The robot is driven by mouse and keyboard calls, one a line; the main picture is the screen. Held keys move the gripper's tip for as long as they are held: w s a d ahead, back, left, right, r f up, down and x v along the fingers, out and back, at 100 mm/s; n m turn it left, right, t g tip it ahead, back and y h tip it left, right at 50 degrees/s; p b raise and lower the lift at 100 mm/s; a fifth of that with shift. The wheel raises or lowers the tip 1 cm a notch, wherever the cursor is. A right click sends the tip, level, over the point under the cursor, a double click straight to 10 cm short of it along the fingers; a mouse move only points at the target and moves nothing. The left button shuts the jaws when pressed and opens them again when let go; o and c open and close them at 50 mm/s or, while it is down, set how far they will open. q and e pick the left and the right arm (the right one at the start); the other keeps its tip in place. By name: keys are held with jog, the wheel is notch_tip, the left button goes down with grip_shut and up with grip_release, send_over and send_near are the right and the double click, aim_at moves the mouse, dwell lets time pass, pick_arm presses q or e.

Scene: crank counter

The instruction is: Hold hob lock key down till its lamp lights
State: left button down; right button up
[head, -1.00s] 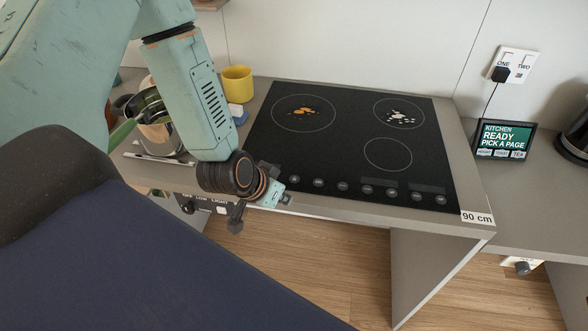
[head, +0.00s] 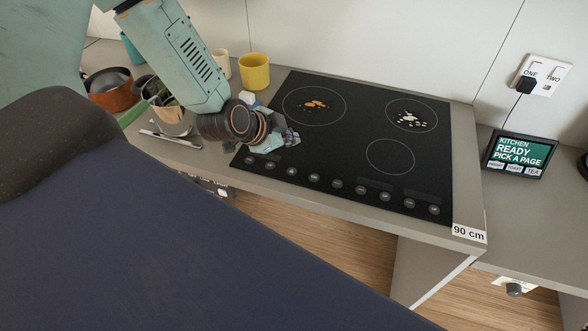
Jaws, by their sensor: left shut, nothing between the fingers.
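The black hob (head: 340,150) is set in the grey counter, with orange bits on its back left ring and pale bits on its back right ring. A row of round touch keys (head: 337,183) runs along its front edge. Their labels are too small to read, so I cannot tell which one is the lock key. I see no lit lamp by the keys. My left gripper (head: 290,138) is shut and empty, over the hob's front left part, behind the left end of the key row. I cannot tell its height above the glass. My right gripper is not in view.
A yellow mug (head: 254,71), a white cup (head: 220,64), an orange-brown pot (head: 112,90) and a steel pot (head: 170,121) stand left of the hob. A tablet (head: 519,155) reading "KITCHEN READY PICK A PAGE" stands to the right. The hob's middle and right are clear of my arm.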

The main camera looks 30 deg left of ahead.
pick_arm(q)
jog(key=f+m+b, duration=0.1)
jog(key=b, duration=0.1)
jog(key=f+b, duration=0.2)
jog(key=shift+s+a+f+m, duration=0.15)
jog(key=shift+s+f+m, duration=0.1)
jog(key=shift+m, duration=0.15)
jog(key=b, duration=0.4)
send_over(289, 174)
jog(key=f, duration=0.4)
jog(key=shift+w+a+f, duration=0.1)
jog(key=shift+w+f, duration=0.15)
jog(key=shift+f, duration=0.05)
jog(key=shift+s+f+b, duration=0.2)
jog(key=shift+f+b, duration=0.15)
jog(key=shift+f, duration=0.05)
jog(key=shift+w, duration=0.1)
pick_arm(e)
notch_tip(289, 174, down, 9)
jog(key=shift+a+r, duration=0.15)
pick_arm(q)
jog(key=shift+w, duration=0.15)
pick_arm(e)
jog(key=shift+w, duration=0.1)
pick_arm(q)
jog(key=shift+s, duration=0.2)
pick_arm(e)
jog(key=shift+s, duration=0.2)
